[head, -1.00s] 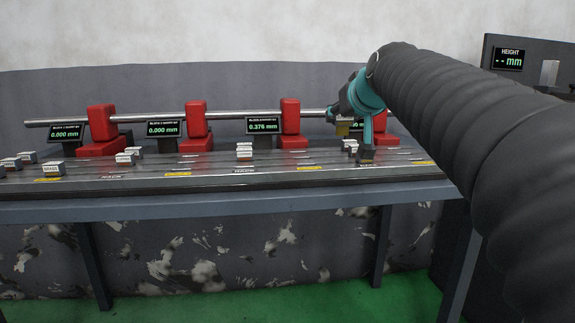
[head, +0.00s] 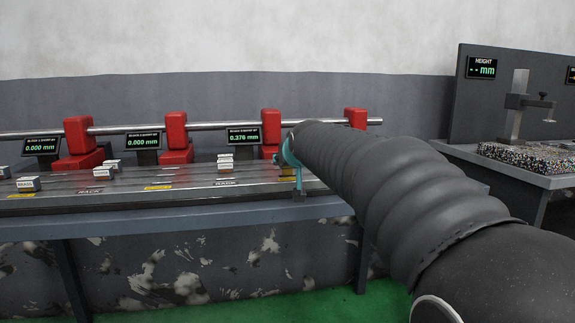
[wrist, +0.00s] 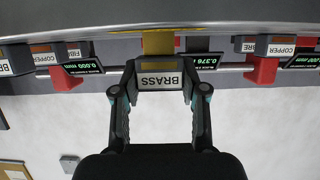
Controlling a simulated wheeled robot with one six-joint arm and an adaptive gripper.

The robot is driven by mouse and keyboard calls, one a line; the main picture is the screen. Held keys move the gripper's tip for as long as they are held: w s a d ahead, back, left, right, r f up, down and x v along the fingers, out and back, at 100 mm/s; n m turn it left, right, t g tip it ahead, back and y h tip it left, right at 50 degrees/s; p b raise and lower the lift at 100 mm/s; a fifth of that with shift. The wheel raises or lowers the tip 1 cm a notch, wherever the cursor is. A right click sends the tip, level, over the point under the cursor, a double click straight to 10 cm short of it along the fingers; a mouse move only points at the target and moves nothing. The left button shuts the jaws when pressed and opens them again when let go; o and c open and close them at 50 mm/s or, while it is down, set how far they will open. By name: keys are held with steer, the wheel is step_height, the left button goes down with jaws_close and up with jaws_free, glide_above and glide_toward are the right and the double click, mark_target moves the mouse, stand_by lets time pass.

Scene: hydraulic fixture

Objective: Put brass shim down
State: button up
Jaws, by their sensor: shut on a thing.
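The brass shim block (wrist: 160,78), with a white label reading BRASS, is held between the fingers of my gripper (wrist: 162,92) in the wrist view, which is upside down. In the head view my gripper (head: 298,188) is at the front of the bench, right of the third red block. My arm hides most of it there, and I cannot make out the shim. A yellow surface (wrist: 158,43) shows just beyond the shim in the wrist view. I cannot tell whether the shim touches the bench.
The bench (head: 150,208) carries red blocks (head: 176,130) on a steel rod, small displays (head: 243,136) and stacked labelled shims (head: 225,162). Copper shims (wrist: 279,45) sit to either side in the wrist view. A height gauge (head: 517,105) stands on a side table at right.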

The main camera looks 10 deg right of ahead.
steer(key=shift+f, duration=0.6)
steer(key=shift+f+b, duration=0.4)
steer(key=shift+b, duration=0.05)
steer(key=o, duration=1.1)
steer(key=shift+r, duration=0.15)
